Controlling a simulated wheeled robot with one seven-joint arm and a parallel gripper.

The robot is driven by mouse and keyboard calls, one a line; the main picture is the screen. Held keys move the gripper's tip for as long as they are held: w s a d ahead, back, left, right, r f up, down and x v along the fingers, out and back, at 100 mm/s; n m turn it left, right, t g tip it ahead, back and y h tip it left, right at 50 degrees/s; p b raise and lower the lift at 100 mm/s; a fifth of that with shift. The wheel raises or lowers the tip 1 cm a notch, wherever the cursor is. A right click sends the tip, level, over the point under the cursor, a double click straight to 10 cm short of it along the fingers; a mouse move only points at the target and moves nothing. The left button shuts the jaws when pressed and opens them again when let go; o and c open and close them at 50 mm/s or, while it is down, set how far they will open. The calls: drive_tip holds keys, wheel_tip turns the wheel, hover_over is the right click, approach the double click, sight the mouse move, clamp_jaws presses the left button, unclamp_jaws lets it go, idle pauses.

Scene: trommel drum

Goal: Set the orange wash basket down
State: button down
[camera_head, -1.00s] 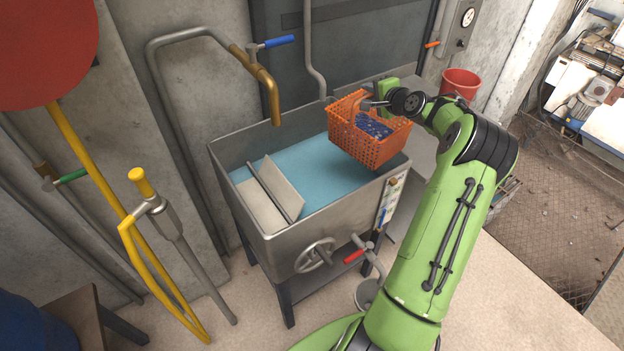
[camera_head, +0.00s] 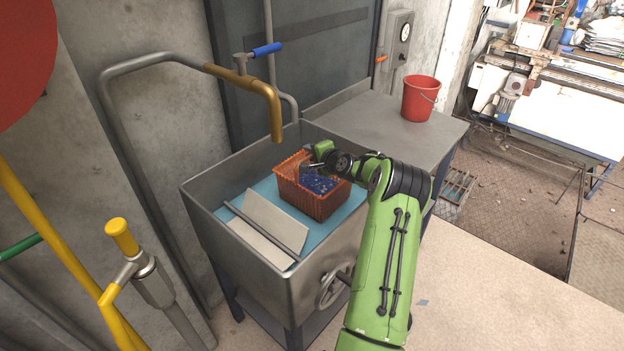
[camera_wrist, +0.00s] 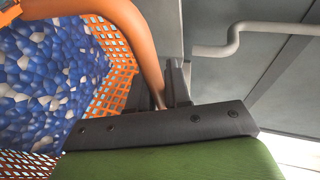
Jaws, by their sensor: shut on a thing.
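The orange wash basket (camera_head: 311,198) is a mesh basket holding blue and white stones (camera_head: 319,182). It is inside the grey metal sink (camera_head: 262,285), at or in the blue water (camera_head: 345,208); I cannot tell whether it touches the bottom. My gripper (camera_head: 309,168) is at the basket's top. In the wrist view my gripper (camera_wrist: 165,92) is shut on the orange handle of the basket (camera_wrist: 142,40), with the stones (camera_wrist: 45,75) to the left. The fingertips are partly hidden behind the handle.
A grey table (camera_head: 385,128) with a red bucket (camera_head: 420,98) adjoins at right, with free room on top.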

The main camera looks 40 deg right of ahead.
wheel_tip(320, 180, down, 5)
drive_tip(key=shift+w+r+b, duration=0.1)
drive_tip(key=shift+b, duration=0.5)
drive_tip(key=c, duration=1.5)
unclamp_jaws()
drive_tip(key=shift+f, duration=0.3)
drive_tip(key=o, duration=0.4)
drive_tip(key=shift+r, duration=0.1)
